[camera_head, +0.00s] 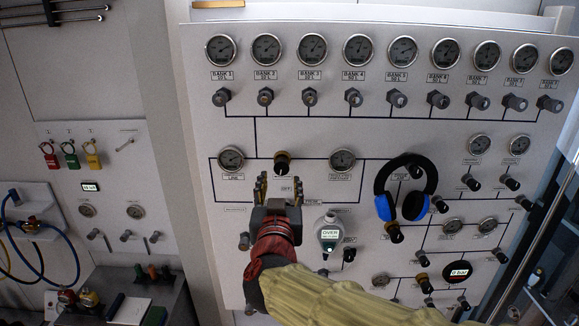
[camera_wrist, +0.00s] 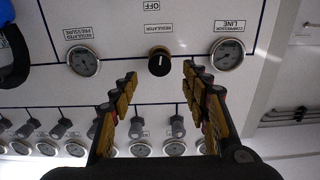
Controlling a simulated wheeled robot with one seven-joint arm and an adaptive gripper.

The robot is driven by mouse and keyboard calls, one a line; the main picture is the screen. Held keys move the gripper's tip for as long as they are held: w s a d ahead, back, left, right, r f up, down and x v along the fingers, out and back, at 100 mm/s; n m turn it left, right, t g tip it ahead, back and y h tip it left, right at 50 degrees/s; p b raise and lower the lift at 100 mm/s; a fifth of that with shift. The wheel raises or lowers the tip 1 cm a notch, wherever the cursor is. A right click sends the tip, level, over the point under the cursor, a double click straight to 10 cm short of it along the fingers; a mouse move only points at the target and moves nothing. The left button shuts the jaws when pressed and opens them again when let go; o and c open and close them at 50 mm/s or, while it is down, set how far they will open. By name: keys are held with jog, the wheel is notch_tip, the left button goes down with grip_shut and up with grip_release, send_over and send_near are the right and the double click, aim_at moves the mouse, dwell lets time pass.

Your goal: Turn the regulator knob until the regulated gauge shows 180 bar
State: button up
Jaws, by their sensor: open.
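The regulator knob (camera_head: 283,158) is a black knob with a brass-coloured collar on the panel. In the wrist view, which is upside down, the knob (camera_wrist: 159,63) shows a white line on its face, close to upright. My gripper (camera_head: 278,183) is open, just below the knob in the head view. In the wrist view my gripper's fingers (camera_wrist: 160,74) are spread on either side of the knob, with nothing between them. The regulated pressure gauge (camera_head: 342,160) is right of the knob; it also shows at left in the wrist view (camera_wrist: 84,61). Its reading is too small to tell.
The compressor line gauge (camera_head: 231,158) is left of the knob. A white device reading "OVER" (camera_head: 329,232) hangs on the panel right of my gripper. Blue-and-black ear defenders (camera_head: 414,205) hang farther right. A row of bank gauges (camera_head: 358,50) and valves runs above.

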aim_at(281, 169)
jog(key=w+p, duration=0.1)
jog(key=w, duration=0.6)
jog(key=shift+d, duration=0.15)
jog(key=shift+s, duration=0.15)
jog(key=shift+c, duration=0.7)
jog(key=c, duration=1)
